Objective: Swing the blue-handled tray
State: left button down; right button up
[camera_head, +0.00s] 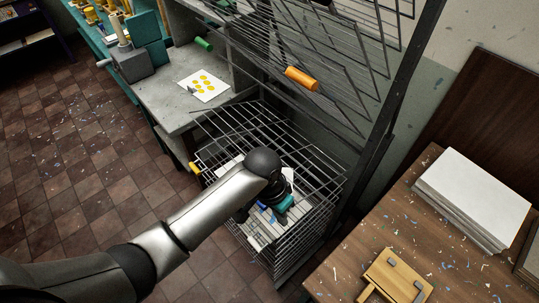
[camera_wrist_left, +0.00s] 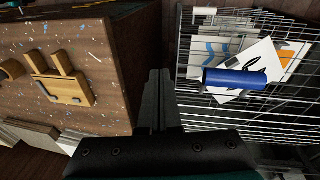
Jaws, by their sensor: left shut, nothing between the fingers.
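The blue handle (camera_wrist_left: 235,79) shows clearly in the left wrist view as a cylinder at the edge of a wire tray (camera_wrist_left: 297,120), right of my fingers. In the head view my left arm reaches down to the lower wire trays of the rack, and its wrist covers most of the blue handle. My left gripper (camera_wrist_left: 158,98) is shut and empty. Its fingers are apart from the handle in the left wrist view, with a gap to the handle's left end. My right gripper is in neither view.
Raised upper trays carry an orange handle (camera_head: 301,79); a yellow handle (camera_head: 194,168) is on a lower tray. A dark rack post (camera_head: 393,103) stands right of the trays. A wooden table (camera_head: 345,262) with a paper stack (camera_head: 472,199) stands at right. A grey bench (camera_head: 170,107) stands behind left.

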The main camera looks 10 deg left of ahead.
pick_arm(q)
notch_tip(320, 180, up, 5)
jog(key=w+p, duration=0.1)
jog(key=m+g+y, duration=0.1)
jog(key=g+y, duration=0.1)
jog(key=y, duration=0.2)
send_near(258, 202)
jog(key=shift+x, duration=1)
jog(key=f+b, duration=0.3)
jog(key=a+f+b, duration=0.1)
jog(key=f+b, duration=0.1)
jog(key=shift+w+f, duration=0.15)
jog(key=shift+w, duration=0.05)
jog(key=shift+r+p, duration=0.3)
jog(key=shift+p, duration=0.05)
jog(key=shift+b+x, duration=0.75)
jog(key=shift+x, duration=1.75)
jog(key=d+b+x, duration=0.1)
jog(key=b+x, duration=0.2)
jog(key=x, duration=0.4)
jog(key=shift+a+f, duration=0.25)
jog(key=shift+a, duration=0.15)
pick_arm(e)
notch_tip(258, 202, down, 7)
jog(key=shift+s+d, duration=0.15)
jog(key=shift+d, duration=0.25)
pick_arm(q)
jog(key=shift+s, duration=0.1)
jog(key=shift+f, duration=0.1)
